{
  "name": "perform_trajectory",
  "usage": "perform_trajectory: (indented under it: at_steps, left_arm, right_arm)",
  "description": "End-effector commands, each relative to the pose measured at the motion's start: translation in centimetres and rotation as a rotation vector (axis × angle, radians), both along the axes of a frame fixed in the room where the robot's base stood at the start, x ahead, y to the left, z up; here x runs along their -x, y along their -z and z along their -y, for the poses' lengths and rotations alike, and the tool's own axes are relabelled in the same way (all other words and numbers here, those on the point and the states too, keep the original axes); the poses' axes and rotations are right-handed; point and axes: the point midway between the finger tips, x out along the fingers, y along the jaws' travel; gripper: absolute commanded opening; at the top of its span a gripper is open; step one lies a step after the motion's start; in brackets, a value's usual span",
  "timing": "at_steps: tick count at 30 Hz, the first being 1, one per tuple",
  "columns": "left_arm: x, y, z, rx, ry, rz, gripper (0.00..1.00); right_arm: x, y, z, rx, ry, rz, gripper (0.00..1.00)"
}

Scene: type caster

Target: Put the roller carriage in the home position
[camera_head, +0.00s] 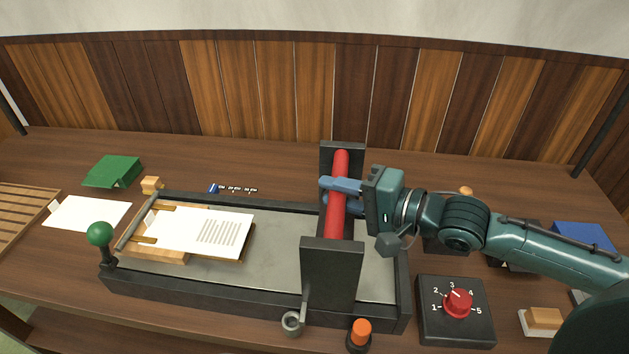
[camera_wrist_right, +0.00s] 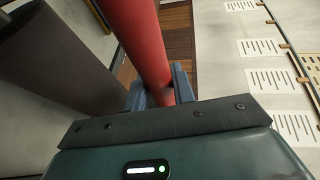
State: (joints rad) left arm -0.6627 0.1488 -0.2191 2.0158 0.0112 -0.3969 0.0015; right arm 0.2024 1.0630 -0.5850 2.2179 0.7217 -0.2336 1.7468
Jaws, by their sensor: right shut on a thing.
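The roller carriage (camera_head: 331,268) is a dark frame with a red roller (camera_head: 341,165) across it. It straddles the grey press bed (camera_head: 275,262) near the bed's right end. My right gripper (camera_head: 326,190) comes in from the right, its blue fingers shut around the red roller near its middle. The right wrist view also shows the red roller (camera_wrist_right: 138,40) between the two blue fingers (camera_wrist_right: 158,92). Part of the roller is hidden behind the fingers. My left gripper is not in view.
A printed sheet (camera_head: 200,232) lies on the left part of the bed, beside a lever with a green knob (camera_head: 99,234). A dial box with a red knob (camera_head: 458,302) and an orange-topped piece (camera_head: 361,332) stand right of and in front of the bed. A green block (camera_head: 112,172) stands back left.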

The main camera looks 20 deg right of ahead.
Motion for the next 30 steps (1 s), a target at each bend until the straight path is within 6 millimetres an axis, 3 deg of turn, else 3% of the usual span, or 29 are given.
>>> perform_trajectory:
  at_steps: [16,17,24,30]
  left_arm:
    - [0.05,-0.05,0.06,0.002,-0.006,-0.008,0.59]
    - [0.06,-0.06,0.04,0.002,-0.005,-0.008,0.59]
    - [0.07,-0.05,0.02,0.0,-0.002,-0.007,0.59]
    - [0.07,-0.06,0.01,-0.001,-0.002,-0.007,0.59]
  right_arm:
    - [0.28,0.15,0.87,0.003,0.002,-0.002,0.0]
    - [0.28,0.16,0.87,0.003,0.002,-0.002,0.26]
    - [0.28,0.09,0.81,0.001,0.001,-0.002,0.46]
    - [0.29,0.03,0.76,-0.001,0.0,-0.001,0.47]
